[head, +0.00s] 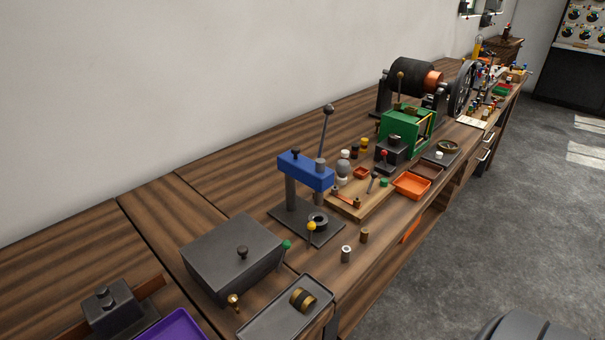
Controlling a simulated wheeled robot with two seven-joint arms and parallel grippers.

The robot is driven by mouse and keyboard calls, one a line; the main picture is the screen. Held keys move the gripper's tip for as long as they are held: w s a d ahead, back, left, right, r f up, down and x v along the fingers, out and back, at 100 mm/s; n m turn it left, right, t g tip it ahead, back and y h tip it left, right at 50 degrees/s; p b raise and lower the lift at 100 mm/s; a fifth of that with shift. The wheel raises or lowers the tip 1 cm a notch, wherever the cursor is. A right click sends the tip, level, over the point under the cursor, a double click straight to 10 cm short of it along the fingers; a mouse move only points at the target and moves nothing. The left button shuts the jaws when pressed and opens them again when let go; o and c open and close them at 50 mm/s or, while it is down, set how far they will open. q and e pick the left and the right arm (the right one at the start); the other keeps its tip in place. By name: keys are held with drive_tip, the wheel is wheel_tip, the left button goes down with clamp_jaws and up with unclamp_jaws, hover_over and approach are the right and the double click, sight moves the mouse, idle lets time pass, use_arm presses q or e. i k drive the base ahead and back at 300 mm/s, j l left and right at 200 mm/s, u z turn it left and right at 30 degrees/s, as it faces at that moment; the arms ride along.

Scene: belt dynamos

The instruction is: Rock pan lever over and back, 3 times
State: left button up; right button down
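No part is plainly marked as the pan lever, and I cannot tell which one it is. A blue-topped press (305,170) on a dark base carries a tall upright lever with a black ball (327,112). A short lever with a yellow ball (311,227) stands at the front of that base. A dark box (394,150) farther back has a short red-knobbed lever (384,156). A small brass knob (234,300) sits beside a large dark lidded box (232,258). Neither of my grippers is in view.
A grey tray (265,325) with a brass-and-black roller, a purple tray (170,328) and an orange tray (411,187) are on the long wooden bench. Small cylinders (346,254) stand near its front edge. A green machine (405,128) is farther back. Bench along the wall is clear.

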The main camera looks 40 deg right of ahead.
sight(286, 245)
drive_tip(key=z, duration=1.2)
drive_tip(key=i+j+u, duration=0.15)
drive_tip(key=j, duration=0.2)
drive_tip(key=i, duration=0.05)
